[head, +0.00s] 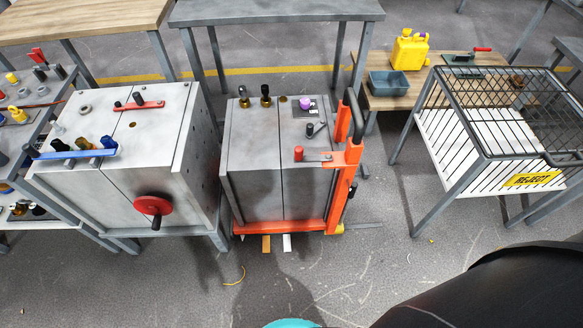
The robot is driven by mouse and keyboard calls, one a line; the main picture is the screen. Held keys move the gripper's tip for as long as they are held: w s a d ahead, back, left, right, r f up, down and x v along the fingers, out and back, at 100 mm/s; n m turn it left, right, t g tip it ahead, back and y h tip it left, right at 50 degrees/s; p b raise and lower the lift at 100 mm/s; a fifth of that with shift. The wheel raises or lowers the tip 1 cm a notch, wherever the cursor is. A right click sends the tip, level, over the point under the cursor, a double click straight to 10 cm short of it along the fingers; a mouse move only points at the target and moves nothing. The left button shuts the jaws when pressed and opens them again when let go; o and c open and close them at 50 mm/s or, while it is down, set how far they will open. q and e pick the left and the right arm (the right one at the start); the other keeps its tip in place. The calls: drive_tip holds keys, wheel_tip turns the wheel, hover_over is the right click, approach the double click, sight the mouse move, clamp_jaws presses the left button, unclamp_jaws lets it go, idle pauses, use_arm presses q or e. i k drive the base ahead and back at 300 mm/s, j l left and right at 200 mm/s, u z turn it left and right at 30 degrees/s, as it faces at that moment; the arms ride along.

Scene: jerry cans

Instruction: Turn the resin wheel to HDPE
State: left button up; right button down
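A red wheel (153,205) with a black crank knob sits on the front face of the left grey metal cabinet (95,200); it may be the resin wheel. No HDPE lettering is readable on or around it, so its setting cannot be told. The knob sits low on the wheel's face. Neither of my grippers is in view, and nothing touches the wheel.
A second grey cabinet (250,190) stands to the right, with an orange lift frame (340,185). Further right are a yellow jerry can (408,52), a grey-blue bin (389,85) and a wire REJECT cage (480,175). Floor in front is mostly clear.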

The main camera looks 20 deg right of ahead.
sight(305, 103)
drive_tip(key=i+l+z, duration=0.2)
drive_tip(key=l+z, duration=0.15)
drive_tip(key=i+l+z, duration=0.5)
drive_tip(key=z, duration=0.15)
drive_tip(key=l, duration=0.1)
